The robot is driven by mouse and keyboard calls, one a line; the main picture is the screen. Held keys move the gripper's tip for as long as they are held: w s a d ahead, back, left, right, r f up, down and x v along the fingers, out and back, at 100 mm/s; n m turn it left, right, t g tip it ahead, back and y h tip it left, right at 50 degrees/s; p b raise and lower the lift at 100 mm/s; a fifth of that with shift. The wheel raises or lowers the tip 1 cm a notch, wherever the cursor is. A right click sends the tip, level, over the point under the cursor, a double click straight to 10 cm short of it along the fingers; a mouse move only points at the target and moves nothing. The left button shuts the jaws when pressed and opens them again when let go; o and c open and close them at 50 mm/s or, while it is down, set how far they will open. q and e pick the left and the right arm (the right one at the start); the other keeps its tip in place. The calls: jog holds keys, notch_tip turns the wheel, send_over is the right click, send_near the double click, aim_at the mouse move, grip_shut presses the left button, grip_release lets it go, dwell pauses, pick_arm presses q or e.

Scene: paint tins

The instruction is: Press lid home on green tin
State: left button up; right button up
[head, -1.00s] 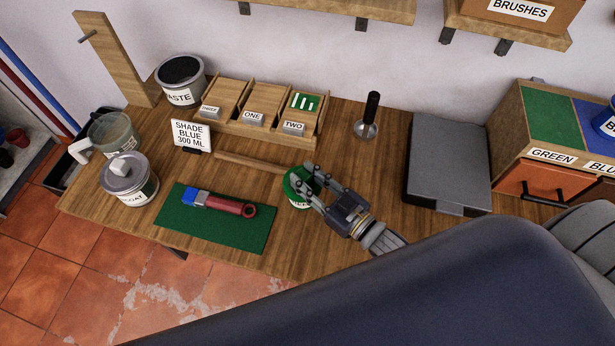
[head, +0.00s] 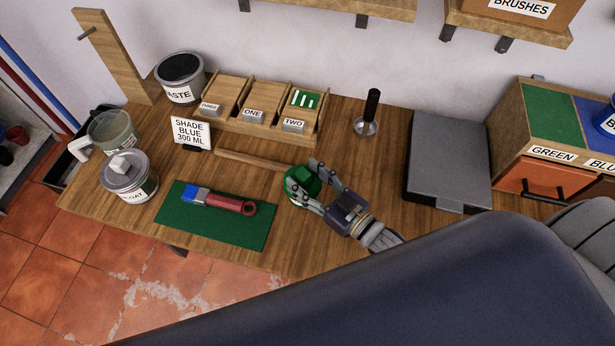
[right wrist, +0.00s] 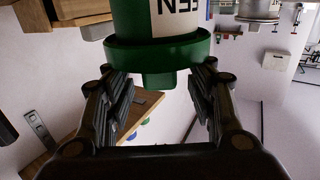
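The green tin (right wrist: 130,16) shows in the right wrist view, its white label partly cut off by the top edge. The green lid (right wrist: 125,52) sits on its mouth, its small knob towards my right gripper. I cannot tell if the lid is fully seated. In the head view the lid (head: 299,184) is partly covered by the gripper. My right gripper (head: 304,174) is open, its fingers on either side of the lid. In the right wrist view the fingertips (right wrist: 158,72) are apart, with gaps beside the knob. My left gripper is not in view.
A green mat (head: 180,222) with a red-handled brush (head: 228,203) lies left of the tin. A wooden stick (head: 250,163) lies just behind. A black-handled tool (head: 370,115) and a grey case (head: 447,165) stand to the right. A sign (head: 190,133) stands back left.

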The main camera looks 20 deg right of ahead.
jog(key=v, duration=1.2)
jog(key=shift+s, duration=0.1)
dwell(0.4)
